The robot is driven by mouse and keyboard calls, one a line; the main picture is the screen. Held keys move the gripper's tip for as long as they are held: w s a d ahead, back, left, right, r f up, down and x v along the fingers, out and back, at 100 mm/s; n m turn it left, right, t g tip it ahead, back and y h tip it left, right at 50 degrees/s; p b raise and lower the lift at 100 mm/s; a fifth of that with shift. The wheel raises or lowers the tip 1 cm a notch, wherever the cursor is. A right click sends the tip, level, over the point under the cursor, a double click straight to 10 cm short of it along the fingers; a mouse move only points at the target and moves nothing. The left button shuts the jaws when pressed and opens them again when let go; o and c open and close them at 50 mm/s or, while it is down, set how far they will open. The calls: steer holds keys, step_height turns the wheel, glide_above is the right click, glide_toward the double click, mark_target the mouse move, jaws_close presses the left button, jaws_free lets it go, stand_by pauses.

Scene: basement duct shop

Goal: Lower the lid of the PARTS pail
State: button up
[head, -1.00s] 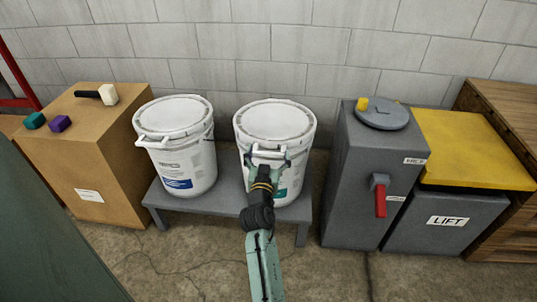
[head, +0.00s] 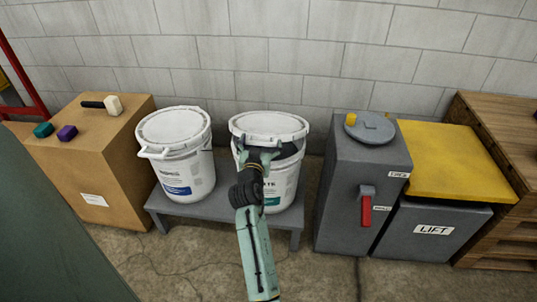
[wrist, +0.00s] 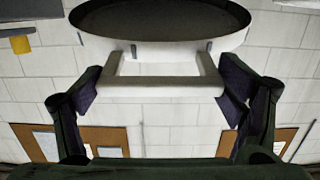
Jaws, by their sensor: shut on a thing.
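Two white pails stand side by side on a low grey bench (head: 222,220). The left pail (head: 190,172) has a blue label whose word is too small to read, and its lid (head: 172,126) lies shut. The right pail (head: 286,184) has a teal label; part of its word is hidden, and the visible letters end in "TE". Its lid (head: 268,124) is partly raised at the front, with a dark gap beneath. My gripper (head: 264,154) is shut on this lid's white front handle (wrist: 160,88). In the wrist view, the lid's dark underside (wrist: 160,16) shows above the handle.
At left, a brown box (head: 112,190) carries a mallet (head: 108,104) and teal and purple blocks. At right stand a grey cabinet (head: 345,205) with a red lever (head: 366,210), and a yellow-lidded bin (head: 425,232) marked LIFT. A block wall is close behind the pails.

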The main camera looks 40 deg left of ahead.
steer(key=w+r, duration=0.1)
steer(key=r, duration=0.2)
steer(key=w+a+r+p, duration=0.1)
steer(key=r, duration=0.1)
steer(key=w+a+r+p, duration=0.1)
steer(key=r, duration=0.2)
steer(key=shift+r, duration=0.3)
steer(key=o, duration=1.4)
steer(key=shift+o, duration=0.6)
steer(key=shift+f, duration=0.15)
steer(key=shift+d, duration=0.1)
steer(key=v, duration=1.2)
